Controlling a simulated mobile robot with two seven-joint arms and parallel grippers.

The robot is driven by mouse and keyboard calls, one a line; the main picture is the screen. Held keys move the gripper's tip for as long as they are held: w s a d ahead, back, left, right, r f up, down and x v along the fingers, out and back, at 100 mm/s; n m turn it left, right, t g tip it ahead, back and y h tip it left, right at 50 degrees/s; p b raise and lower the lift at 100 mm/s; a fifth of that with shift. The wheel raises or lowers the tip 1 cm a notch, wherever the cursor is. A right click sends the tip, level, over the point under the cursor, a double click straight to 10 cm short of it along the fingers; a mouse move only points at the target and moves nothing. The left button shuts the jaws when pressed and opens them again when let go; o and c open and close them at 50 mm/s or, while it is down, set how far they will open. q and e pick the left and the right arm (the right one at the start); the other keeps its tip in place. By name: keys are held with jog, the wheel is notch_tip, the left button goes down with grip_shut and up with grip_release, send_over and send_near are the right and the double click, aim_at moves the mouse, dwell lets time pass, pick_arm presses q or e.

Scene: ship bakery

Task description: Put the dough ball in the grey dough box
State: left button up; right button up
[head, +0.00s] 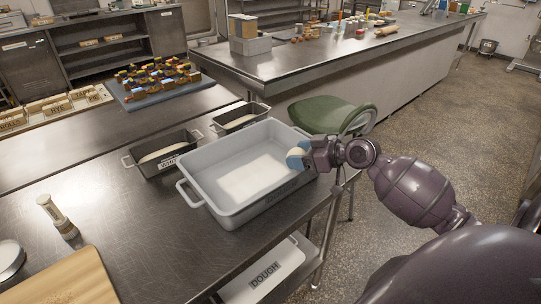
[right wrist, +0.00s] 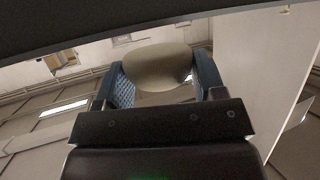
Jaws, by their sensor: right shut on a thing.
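My right gripper (head: 297,159) is at the right-hand rim of the grey dough box (head: 207,184), with its blue fingertips over the box's edge. It is shut on the pale dough ball (head: 297,150). In the right wrist view the dough ball (right wrist: 155,66) sits between the two blue finger pads of my right gripper (right wrist: 158,78). The grey box stands open on the steel table, with a pale rectangular patch on its floor. I cannot tell from the head view how high the ball is above the rim. My left gripper is not in view.
Two dark loaf tins (head: 147,165) (head: 230,124) stand behind the box. A green stool (head: 325,113) is beyond the table's right edge. A wooden board (head: 70,283) lies at front left. A white piece labelled DOUGH (head: 256,292) shows below the table top.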

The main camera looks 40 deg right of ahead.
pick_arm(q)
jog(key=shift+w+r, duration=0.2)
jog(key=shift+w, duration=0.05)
pick_arm(e)
jog(key=shift+x, duration=4.75)
jog(key=shift+f, duration=0.1)
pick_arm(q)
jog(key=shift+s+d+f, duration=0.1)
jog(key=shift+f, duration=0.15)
pick_arm(e)
jog(key=shift+f, duration=0.35)
pick_arm(q)
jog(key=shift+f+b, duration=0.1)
jog(key=shift+b, duration=0.3)
pick_arm(e)
jog(key=shift+f, duration=0.25)
jog(key=o, duration=0.8)
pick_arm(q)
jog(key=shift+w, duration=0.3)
pick_arm(e)
jog(key=shift+o, duration=0.8)
